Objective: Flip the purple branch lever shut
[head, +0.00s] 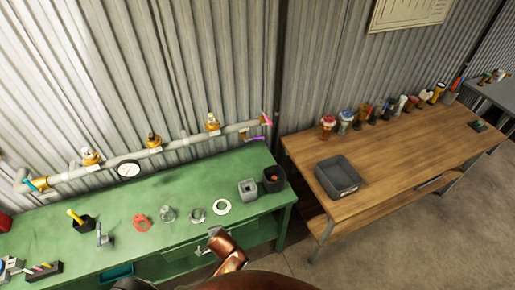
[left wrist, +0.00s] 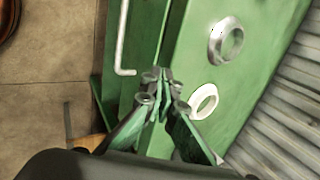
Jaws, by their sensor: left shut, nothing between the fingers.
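The purple branch lever (head: 257,138) is at the right end of the wall pipe (head: 190,139), just below a pink lever (head: 267,119). It is small here, and its exact angle is hard to read. My left gripper (left wrist: 161,82) is shut and empty in the left wrist view. It is over the front edge of the green bench (left wrist: 190,60), well in front of and below the purple lever. In the head view my arm comes in at the bottom centre. The purple lever is outside the left wrist view. My right gripper is not in view.
Rings and fittings lie on the green bench (head: 150,205), including a white ring (head: 222,207).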

